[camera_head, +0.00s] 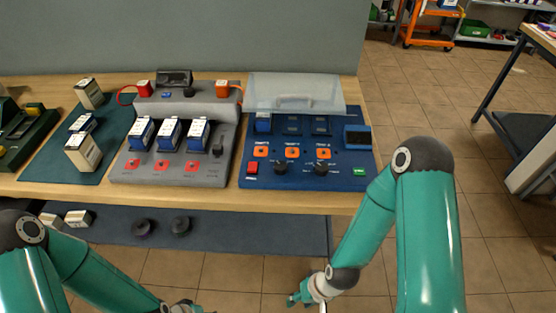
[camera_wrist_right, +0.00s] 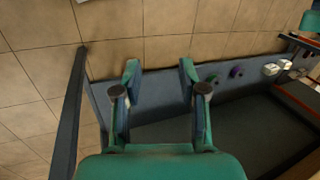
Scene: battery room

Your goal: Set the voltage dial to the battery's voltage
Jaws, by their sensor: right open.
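The blue test station (camera_head: 304,183) stands on the right part of the wooden bench. It has two black dials (camera_head: 281,168) (camera_head: 320,168) on its front panel; their markings are too small to read. My right gripper (camera_head: 302,297) is below and in front of the bench, apart from the station. The right wrist view shows its two fingers (camera_wrist_right: 160,75) spread and empty. My left gripper (camera_head: 182,307) shows only partly at the bottom edge, so its jaws are unclear.
A clear raised cover (camera_head: 297,92) is at the station's back. A grey charger (camera_head: 172,178) with several batteries stands left of it. A dark screen (camera_head: 357,137), red switch (camera_head: 252,168) and green button (camera_head: 359,171) flank the dials. A lower shelf (camera_head: 250,228) runs beneath the bench.

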